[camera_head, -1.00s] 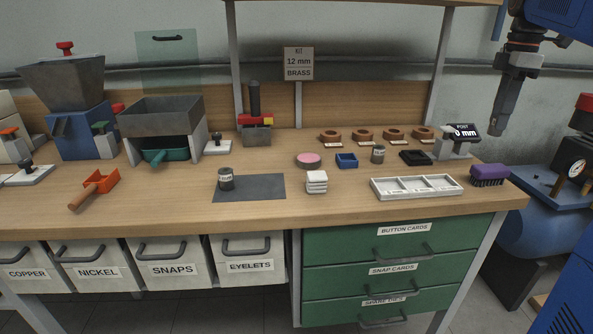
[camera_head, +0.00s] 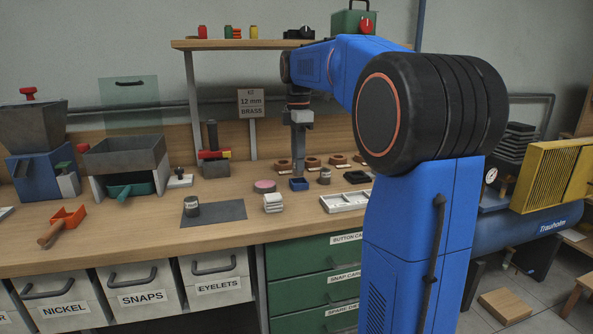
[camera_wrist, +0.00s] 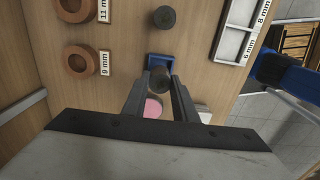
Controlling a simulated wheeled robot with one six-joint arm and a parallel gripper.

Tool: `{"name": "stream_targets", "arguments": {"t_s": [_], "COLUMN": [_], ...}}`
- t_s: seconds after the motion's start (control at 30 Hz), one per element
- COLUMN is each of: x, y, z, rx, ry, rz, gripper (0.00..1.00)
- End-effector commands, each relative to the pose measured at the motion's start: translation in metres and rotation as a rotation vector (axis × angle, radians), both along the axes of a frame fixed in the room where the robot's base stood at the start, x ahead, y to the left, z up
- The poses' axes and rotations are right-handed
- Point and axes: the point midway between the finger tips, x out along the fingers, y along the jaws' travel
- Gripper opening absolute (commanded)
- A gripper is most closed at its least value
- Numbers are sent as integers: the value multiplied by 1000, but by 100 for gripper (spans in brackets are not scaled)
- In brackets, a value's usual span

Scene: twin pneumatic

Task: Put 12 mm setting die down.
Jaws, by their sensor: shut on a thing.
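My gripper (camera_wrist: 158,90) is shut on a small dark round piece, which I take as the 12 mm setting die (camera_wrist: 158,82). No size mark on it can be read. In the wrist view the die is between the fingertips, overlapping the near edge of a small blue tray (camera_wrist: 154,59). I cannot tell whether it touches anything below. In the head view my gripper (camera_head: 299,170) points down at the blue tray (camera_head: 299,185), and the die cannot be made out.
A pink round pad (camera_head: 264,186) and a white stack (camera_head: 273,203) stand close by. A small grey cylinder (camera_head: 325,176) stands right of the tray. Brown rings (camera_head: 283,165) line the back. A white sectioned tray (camera_head: 345,202) is partly behind my arm. A dark mat (camera_head: 222,212) has bare room.

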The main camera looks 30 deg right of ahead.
Motion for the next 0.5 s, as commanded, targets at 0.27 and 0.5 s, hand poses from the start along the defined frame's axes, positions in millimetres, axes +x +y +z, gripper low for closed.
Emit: {"name": "stream_targets", "arguments": {"t_s": [0.27, 0.5], "x": [0, 0], "y": [0, 0], "z": [-33, -34], "rx": [0, 0], "ry": [0, -1], "rz": [0, 0], "gripper": [0, 0]}}
